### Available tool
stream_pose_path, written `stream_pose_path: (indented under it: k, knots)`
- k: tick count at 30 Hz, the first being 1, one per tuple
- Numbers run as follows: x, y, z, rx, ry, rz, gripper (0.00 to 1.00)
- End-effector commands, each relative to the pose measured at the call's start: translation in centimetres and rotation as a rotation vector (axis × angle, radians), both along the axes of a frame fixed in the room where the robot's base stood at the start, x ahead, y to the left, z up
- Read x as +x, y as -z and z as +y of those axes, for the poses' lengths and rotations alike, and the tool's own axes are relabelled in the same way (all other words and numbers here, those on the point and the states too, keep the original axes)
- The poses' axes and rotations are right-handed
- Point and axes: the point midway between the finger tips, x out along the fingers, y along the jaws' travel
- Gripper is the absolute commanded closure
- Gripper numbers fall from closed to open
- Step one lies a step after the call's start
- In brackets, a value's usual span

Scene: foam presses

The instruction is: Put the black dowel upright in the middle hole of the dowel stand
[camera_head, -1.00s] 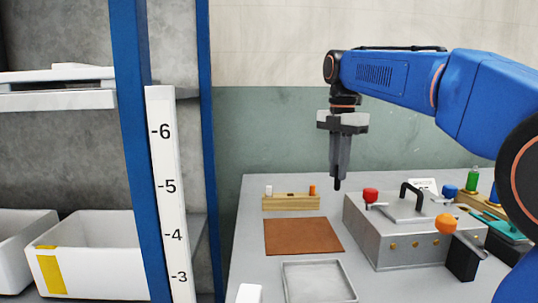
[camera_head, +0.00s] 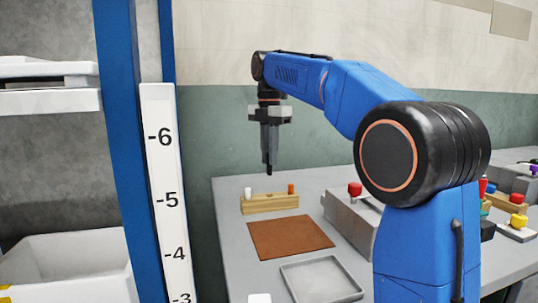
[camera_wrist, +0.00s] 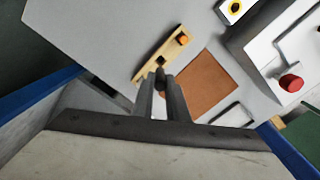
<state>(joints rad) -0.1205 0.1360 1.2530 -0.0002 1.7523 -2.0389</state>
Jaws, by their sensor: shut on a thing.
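My gripper (camera_head: 269,155) points down and is shut on the black dowel (camera_head: 269,171), whose dark lower end sticks out below the fingers. The dowel hangs upright in the air above the wooden dowel stand (camera_head: 270,204), apart from it. In the head view it lines up with the stand's middle. The stand carries a white dowel (camera_head: 248,193) at the left end and an orange dowel (camera_head: 291,188) at the right end.
A brown mat (camera_head: 290,237) and a grey tray (camera_head: 321,281) lie in front of the stand. A grey metal box with a red knob (camera_head: 355,189) stands to the right, partly behind my arm. A blue shelf post (camera_head: 130,150) rises at the left.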

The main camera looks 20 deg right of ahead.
Motion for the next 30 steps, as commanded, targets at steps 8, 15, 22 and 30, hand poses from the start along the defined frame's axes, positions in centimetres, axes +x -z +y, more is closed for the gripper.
stream_pose_path:
  k: [8, 15, 22, 30]
  knots:
    - [0.0, 1.7, 0.0, -0.001, 0.000, 0.001, 1.00]
    - [0.0, 3.6, 0.0, 0.000, 0.000, 0.002, 1.00]
    - [0.0, 5.0, 0.0, -0.001, 0.000, 0.001, 1.00]
    - [0.0, 5.6, 0.0, 0.000, 0.000, 0.000, 1.00]
